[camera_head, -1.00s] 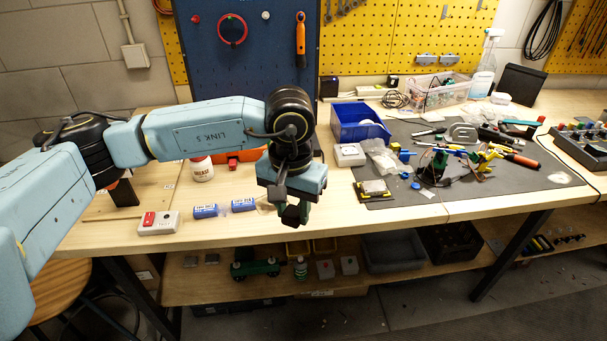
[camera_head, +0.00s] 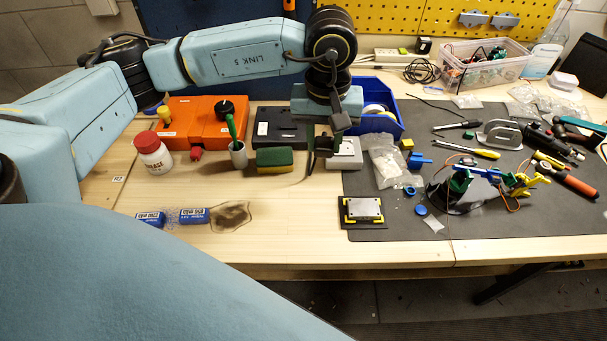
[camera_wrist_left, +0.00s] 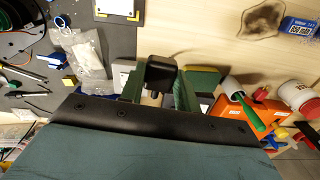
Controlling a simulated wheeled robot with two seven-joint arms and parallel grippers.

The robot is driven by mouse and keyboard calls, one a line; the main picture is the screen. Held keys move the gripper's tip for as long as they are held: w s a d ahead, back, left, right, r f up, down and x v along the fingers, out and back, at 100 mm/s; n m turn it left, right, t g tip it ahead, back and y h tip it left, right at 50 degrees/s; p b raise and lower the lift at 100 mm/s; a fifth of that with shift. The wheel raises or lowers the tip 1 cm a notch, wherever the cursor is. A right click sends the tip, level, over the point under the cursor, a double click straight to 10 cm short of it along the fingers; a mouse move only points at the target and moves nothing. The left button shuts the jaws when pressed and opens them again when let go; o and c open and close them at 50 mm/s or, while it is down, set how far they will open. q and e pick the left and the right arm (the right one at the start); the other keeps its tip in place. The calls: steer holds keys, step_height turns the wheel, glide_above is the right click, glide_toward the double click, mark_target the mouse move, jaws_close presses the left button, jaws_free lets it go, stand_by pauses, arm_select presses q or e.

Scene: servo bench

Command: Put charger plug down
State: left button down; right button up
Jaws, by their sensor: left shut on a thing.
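My left gripper (camera_head: 322,150) hangs from its blue arm over the middle of the wooden bench, left of the dark mat. In the left wrist view its green fingers (camera_wrist_left: 160,88) are shut on a black blocky plug (camera_wrist_left: 160,70). In the head view the plug (camera_head: 324,146) shows as a small dark shape between the fingers, beside the green and yellow sponge (camera_head: 274,160) and the light grey box (camera_head: 345,154). I cannot tell whether it touches the bench. My right gripper is out of view.
A power strip (camera_head: 389,56) with a black adapter (camera_head: 423,45) lies at the back. Blue batteries (camera_head: 194,216) lie by a dark stain. Bare wood (camera_head: 295,225) is free in front.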

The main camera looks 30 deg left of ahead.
arm_select(q)
steer(key=n, duration=0.4)
steer(key=shift+s+a+n, duration=0.15)
steer(key=shift+s+n, duration=0.15)
steer(key=shift+n, duration=0.1)
steer(key=n, duration=0.2)
steer(key=shift+a+n, duration=0.1)
steer(key=shift+n, duration=0.2)
steer(key=n, duration=0.4)
steer(key=shift+a+n+p, duration=0.25)
steer(key=shift+n+p, duration=0.05)
steer(key=shift+p, duration=0.05)
steer(key=n, duration=0.2)
steer(key=shift+a+n, duration=0.2)
steer(key=shift+n, duration=0.1)
steer(key=a+f+n, duration=0.1)
steer(key=f+n, duration=0.2)
steer(key=n, duration=0.3)
steer(key=a+f+n, duration=0.1)
steer(key=f+n, duration=0.3)
steer(key=n, duration=0.2)
steer(key=s+a+f+n+p, duration=0.1)
steer(key=f+n, duration=0.2)
steer(key=n, duration=0.2)
steer(key=shift+a+f+n, duration=0.25)
steer(key=shift+f+n, duration=0.1)
steer(key=shift+n, duration=0.05)
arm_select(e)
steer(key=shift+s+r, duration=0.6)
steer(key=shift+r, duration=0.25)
